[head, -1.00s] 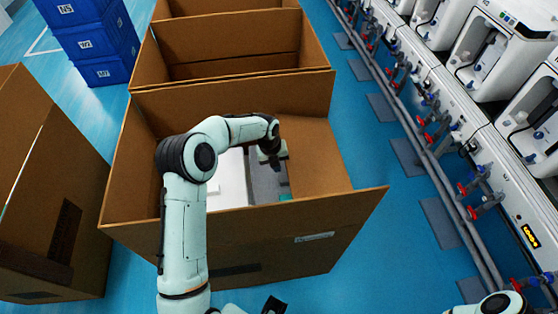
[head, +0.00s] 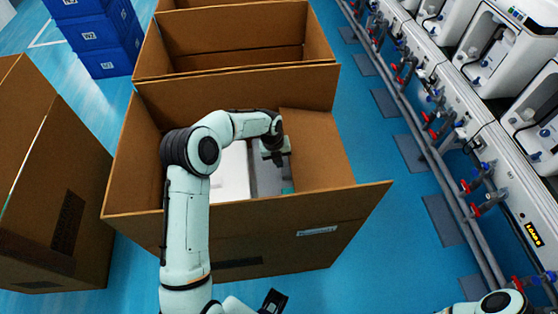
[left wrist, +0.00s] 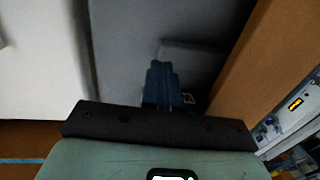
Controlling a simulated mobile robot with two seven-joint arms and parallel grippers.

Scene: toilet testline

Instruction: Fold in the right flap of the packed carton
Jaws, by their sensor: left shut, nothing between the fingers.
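The packed carton (head: 240,230) stands open in the middle of the head view. Its right flap (head: 318,150) seems to slope inward from the right wall, though its exact angle is hard to tell. The front, back and left flaps stand up. Inside lie a white block (head: 229,172) and a grey piece (head: 266,182). My left gripper (head: 276,158) is shut and empty, pointing down inside the opening, just left of the right flap. In the left wrist view its fingers (left wrist: 161,82) are over the grey surface, with a brown cardboard panel (left wrist: 245,60) to their right.
More open cartons (head: 235,45) stand behind and another carton (head: 45,190) to the left. Blue crates (head: 95,35) are at the back left. A machine line with pipes (head: 440,155) runs along the right. Blue floor is free between it and the carton.

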